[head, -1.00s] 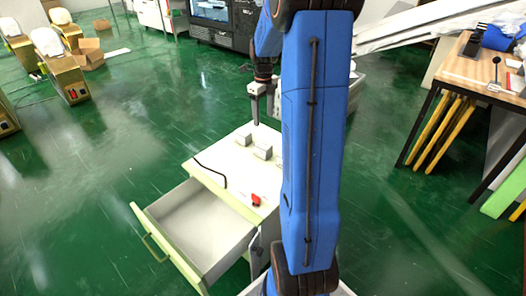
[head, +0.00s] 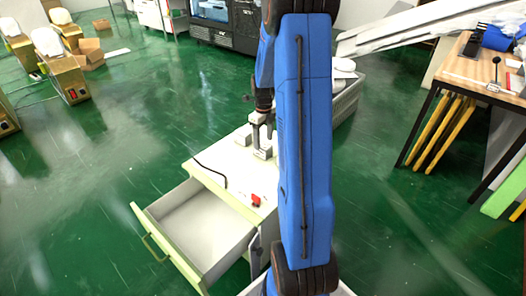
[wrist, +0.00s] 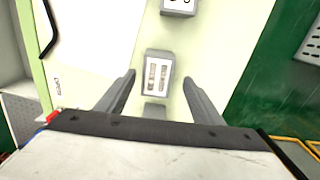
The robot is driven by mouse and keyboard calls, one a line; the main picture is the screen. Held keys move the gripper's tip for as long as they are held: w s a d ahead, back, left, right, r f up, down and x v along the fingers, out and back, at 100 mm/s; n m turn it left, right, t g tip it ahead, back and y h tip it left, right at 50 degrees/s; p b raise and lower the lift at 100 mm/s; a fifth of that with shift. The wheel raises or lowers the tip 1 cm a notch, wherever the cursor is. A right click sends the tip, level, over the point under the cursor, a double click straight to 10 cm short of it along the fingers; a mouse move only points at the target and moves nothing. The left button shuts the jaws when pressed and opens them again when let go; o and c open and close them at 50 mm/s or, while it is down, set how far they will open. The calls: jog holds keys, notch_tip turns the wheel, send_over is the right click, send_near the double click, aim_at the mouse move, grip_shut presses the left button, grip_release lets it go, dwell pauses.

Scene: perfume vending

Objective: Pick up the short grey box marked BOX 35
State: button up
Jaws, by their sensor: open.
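Two small grey boxes stand on the cabinet top in the head view, one at the back left (head: 243,139) and one nearer (head: 263,154). My gripper (head: 262,145) is open just over the nearer box and partly covers it. In the wrist view a grey box (wrist: 157,72) with a pale marked face lies between the open fingers of my gripper (wrist: 159,79). Clear space shows on both sides of it. Another marked grey box (wrist: 178,6) is cut off at the top edge. A small grey block (wrist: 155,111) shows near the palm. The markings are too blurred to read.
The cabinet top (head: 215,168) also holds a black cable (head: 211,172) and a red object (head: 256,200). Its drawer (head: 200,228) is open towards the front left.

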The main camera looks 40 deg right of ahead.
aim_at(263, 145)
jog(key=f, duration=0.5)
jog(key=shift+s+a, duration=0.1)
jog(key=shift+a, duration=0.15)
jog(key=shift+r, duration=0.1)
jog(key=c, duration=1.2)
jog(key=shift+r, duration=0.1)
